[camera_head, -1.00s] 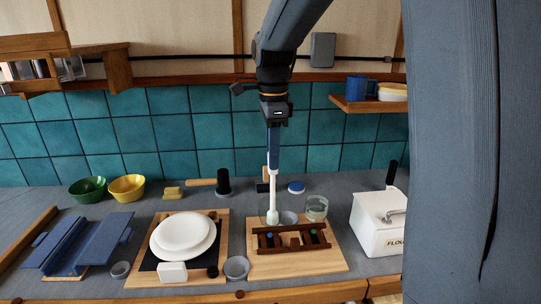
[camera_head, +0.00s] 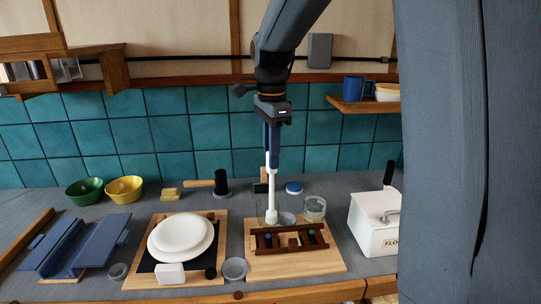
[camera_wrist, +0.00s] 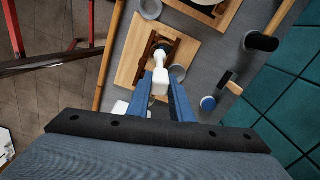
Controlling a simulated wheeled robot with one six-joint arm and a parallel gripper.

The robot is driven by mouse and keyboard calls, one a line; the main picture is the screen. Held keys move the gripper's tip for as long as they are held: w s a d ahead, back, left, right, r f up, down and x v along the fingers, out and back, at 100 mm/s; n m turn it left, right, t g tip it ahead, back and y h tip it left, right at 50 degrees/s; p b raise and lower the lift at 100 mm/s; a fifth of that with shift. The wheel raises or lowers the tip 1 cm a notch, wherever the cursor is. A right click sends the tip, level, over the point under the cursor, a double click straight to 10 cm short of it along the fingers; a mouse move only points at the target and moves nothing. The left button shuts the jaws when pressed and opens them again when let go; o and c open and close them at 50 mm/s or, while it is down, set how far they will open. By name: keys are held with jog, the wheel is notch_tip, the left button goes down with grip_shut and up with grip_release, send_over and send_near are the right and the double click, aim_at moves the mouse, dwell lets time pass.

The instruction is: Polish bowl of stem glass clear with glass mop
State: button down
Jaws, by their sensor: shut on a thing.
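My gripper (camera_head: 271,150) points down over the right wooden board and is shut on the glass mop. The glass mop (camera_head: 272,188) has a white handle and a pale head, and stands nearly upright below the fingers; it also shows in the wrist view (camera_wrist: 177,73). The mop head is at a clear stem glass (camera_head: 261,208), whose outline is faint behind the brown wooden rack (camera_head: 290,240). I cannot tell how deep the head sits in the bowl or whether it touches the glass wall.
A clear tumbler (camera_head: 314,209) stands close on the right. A white flour canister (camera_head: 375,225) is further right. White plates (camera_head: 181,236) lie on the left board, with a small grey cup (camera_head: 235,269) in front. A blue-and-white disc (camera_head: 293,188) lies behind.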

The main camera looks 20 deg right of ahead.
jog(key=shift+w+n, duration=0.1)
jog(key=shift+n, duration=0.5)
jog(key=m, duration=0.4)
jog(key=shift+w, duration=0.4)
dwell(0.4)
jog(key=n, duration=0.4)
jog(key=shift+w+a, duration=0.25)
jog(key=shift+a, duration=0.15)
dwell(0.4)
